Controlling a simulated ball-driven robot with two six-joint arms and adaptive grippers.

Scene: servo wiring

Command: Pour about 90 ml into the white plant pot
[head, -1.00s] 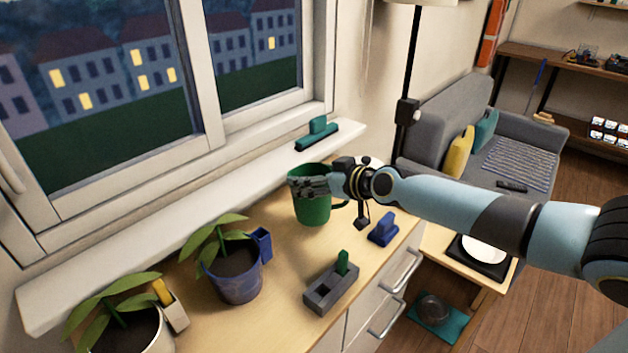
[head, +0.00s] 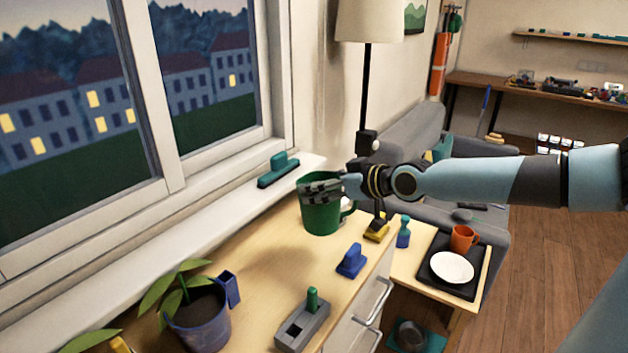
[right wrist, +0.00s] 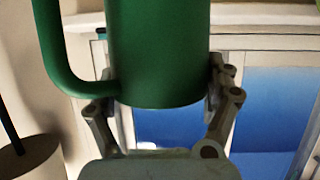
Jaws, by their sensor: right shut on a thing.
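My right gripper (head: 320,187) is shut on the jug. In the right wrist view, the two fingers (right wrist: 160,100) of the gripper stand on either side of the green jug (right wrist: 155,50). The jug's contents are hidden. The white plant pot is out of view; only leaves (head: 90,341) show at the bottom left edge. My left gripper is not in view.
A blue pot with a plant (head: 200,325), a grey block with a green peg (head: 302,325) and a blue object (head: 352,261) stand on the cabinet top. A teal object (head: 278,170) lies on the windowsill. A side table holds a white plate (head: 452,267) and an orange mug (head: 463,238).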

